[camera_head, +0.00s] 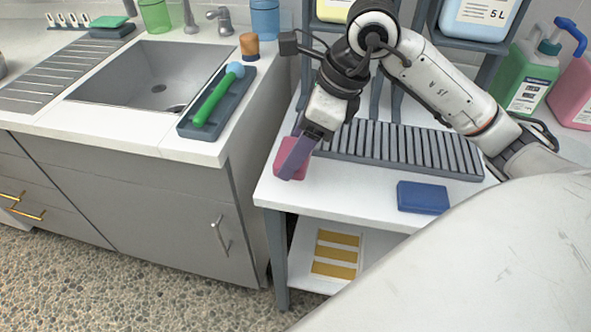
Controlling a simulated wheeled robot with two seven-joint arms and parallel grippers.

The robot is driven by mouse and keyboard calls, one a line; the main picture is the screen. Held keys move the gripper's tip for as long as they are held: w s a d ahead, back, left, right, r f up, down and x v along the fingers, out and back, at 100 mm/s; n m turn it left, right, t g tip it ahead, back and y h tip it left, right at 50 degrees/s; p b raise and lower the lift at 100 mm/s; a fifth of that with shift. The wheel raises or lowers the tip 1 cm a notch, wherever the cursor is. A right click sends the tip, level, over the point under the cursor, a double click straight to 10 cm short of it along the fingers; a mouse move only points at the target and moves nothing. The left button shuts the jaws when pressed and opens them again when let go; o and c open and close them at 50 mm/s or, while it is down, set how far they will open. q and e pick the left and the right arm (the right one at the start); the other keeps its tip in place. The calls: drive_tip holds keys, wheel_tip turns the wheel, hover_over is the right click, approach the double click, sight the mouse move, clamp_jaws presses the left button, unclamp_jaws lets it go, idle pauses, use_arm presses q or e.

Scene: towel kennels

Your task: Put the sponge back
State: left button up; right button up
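A pink sponge-like block (281,150) is at the left end of the white side table (350,189). My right gripper (293,160) points down at it, with one dark finger across the block's near face. The other finger is hidden, so I cannot tell whether the gripper is closed on the block, or whether the block touches the table. A green sponge (109,21) lies on a dark holder (113,32) behind the sink. A blue block (423,197) lies at the side table's front right. My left gripper is not in view.
A grey slatted rack (400,148) fills the back of the side table. A dark tray (240,98) with a green-handled brush (212,103) lies right of the sink (150,75). Bottles (530,75) stand at the far right. The table front between the two blocks is clear.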

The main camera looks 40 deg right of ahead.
drive_tip(key=shift+f, duration=0.95)
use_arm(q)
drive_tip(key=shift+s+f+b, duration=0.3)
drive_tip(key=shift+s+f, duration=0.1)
use_arm(e)
drive_tip(key=shift+f, duration=1.8)
drive_tip(key=o, duration=0.6)
drive_tip(key=shift+f, duration=0.15)
drive_tip(key=o, duration=0.4)
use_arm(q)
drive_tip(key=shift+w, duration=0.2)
use_arm(e)
drive_tip(key=shift+o, duration=0.2)
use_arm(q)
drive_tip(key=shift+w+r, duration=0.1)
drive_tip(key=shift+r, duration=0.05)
